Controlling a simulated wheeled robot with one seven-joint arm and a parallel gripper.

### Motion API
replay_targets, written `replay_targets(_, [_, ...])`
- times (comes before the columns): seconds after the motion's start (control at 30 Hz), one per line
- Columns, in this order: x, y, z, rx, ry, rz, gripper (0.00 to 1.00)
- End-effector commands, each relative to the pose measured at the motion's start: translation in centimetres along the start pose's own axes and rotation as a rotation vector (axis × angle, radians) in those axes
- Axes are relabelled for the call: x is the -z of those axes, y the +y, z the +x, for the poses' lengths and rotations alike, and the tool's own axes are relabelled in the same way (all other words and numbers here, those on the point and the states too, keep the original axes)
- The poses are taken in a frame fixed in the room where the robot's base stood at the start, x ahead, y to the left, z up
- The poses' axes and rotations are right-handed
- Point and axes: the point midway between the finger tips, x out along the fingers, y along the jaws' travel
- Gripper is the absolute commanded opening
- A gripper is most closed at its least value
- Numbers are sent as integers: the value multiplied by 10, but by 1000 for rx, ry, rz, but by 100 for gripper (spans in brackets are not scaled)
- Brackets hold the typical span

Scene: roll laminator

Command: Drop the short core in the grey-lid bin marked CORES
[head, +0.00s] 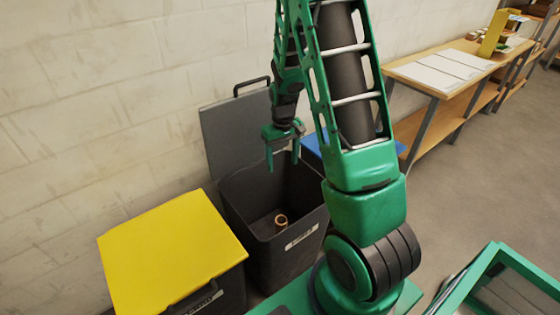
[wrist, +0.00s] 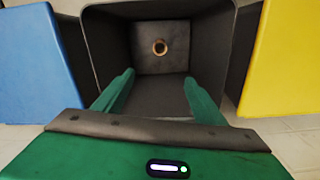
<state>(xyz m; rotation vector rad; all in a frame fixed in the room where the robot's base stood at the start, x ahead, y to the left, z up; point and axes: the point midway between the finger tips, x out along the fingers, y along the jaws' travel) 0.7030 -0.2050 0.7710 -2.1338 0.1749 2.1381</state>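The grey-lid bin (head: 255,262) stands against the wall with its grey lid (head: 232,135) raised. A white label (head: 301,237) is on its front, too small to read. The short core (head: 281,220), a small brown ring, lies on the floor inside this bin; in the wrist view the core (wrist: 160,47) lies at the bottom, near one wall. My gripper (head: 283,160) is above the bin's opening, pointing down. Its two fingers are spread apart with nothing between them in the wrist view (wrist: 157,92), and the core is well below, apart from them.
A yellow-lid bin (head: 172,250) stands left of the grey-lid bin, its lid closed. A blue-lid bin (head: 312,144) stands on the other side, partly hidden by my arm. A wooden table (head: 425,90) with white sheets is at the back right. The floor before it is clear.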

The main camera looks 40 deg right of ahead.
Motion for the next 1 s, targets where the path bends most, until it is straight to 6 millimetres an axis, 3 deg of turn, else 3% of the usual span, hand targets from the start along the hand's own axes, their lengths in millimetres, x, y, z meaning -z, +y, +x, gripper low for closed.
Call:
replay_targets(0.23, [1, 0, -10, 0, 1, -1, 65])
replay_targets(0.7, [2, -1, -90, 0, 2, -2, 65])
replay_targets(1.0, [1, -2, -107, 0, -1, -2, 65])
